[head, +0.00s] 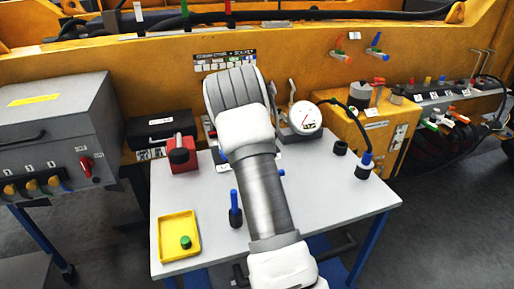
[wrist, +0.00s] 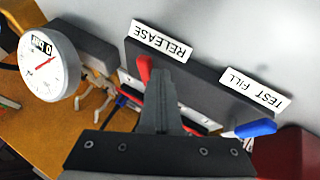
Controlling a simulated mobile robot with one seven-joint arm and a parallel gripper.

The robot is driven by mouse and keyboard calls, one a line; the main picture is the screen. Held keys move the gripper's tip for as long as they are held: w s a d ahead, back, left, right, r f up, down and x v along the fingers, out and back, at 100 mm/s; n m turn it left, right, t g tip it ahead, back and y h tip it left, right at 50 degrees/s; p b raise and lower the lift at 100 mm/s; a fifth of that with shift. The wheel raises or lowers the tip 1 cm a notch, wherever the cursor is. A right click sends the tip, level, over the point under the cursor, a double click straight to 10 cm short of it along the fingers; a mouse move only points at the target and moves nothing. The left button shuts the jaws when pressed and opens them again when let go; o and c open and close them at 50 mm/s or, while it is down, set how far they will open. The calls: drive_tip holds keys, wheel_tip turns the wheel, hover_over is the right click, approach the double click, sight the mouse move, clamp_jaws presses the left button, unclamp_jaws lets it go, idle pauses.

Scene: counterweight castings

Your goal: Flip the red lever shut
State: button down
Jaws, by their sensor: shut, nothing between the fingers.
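In the wrist view, a red lever (wrist: 144,68) sticks up beside the RELEASE label on a dark valve block (wrist: 190,75). My gripper (wrist: 161,74) is shut and empty, its fingers just right of the red lever and hiding part of it. I cannot tell whether they touch it. A blue lever (wrist: 255,128) lies farther right by the TEST FILL label (wrist: 254,92). In the head view my arm hides the red lever and most of the block.
A round gauge (wrist: 50,65) is left of the block; it also shows in the head view (head: 304,117). On the white table (head: 325,190) are a yellow tray (head: 165,247), a red box (head: 184,168) and a blue-handled tool (head: 235,205). The table's right front is clear.

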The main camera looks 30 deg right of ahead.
drive_tip(key=d+n+p, duration=0.1)
drive_tip(key=d+n+t+y, duration=0.1)
drive_tip(key=shift+s+d+r+n+p, duration=0.1)
drive_tip(key=shift+s+r+n+p, duration=0.1)
drive_tip(key=shift+s+n+p, duration=0.15)
drive_tip(key=shift+s+d+n+t+y+p, duration=0.1)
drive_tip(key=shift+d+n+t+y+p, duration=0.3)
drive_tip(key=shift+d+n+y+p, duration=0.5)
drive_tip(key=d+n+p, duration=0.1)
drive_tip(key=n+y+p, duration=0.1)
drive_tip(key=n, duration=0.1)
drive_tip(key=shift+w+d+f+t+y+p, duration=0.2)
drive_tip(key=shift+d+t+y+p, duration=0.1)
drive_tip(key=shift+d+t, duration=0.1)
drive_tip(key=shift+w+d+n+y, duration=0.2)
drive_tip(key=shift+d+n+y, duration=0.15)
drive_tip(key=shift+n, duration=0.2)
drive_tip(key=shift+w+d+f+b, duration=0.1)
drive_tip(key=shift+w+d+b, duration=0.3)
drive_tip(key=shift+d+b, duration=0.3)
drive_tip(key=shift+w+d+b, duration=0.2)
drive_tip(key=shift+w+b, duration=0.05)
drive_tip(key=shift+b, duration=0.3)
drive_tip(key=shift+w+d+r, duration=0.1)
drive_tip(key=shift+d+r, duration=0.15)
drive_tip(key=shift+r, duration=0.05)
drive_tip(key=shift+a, duration=0.1)
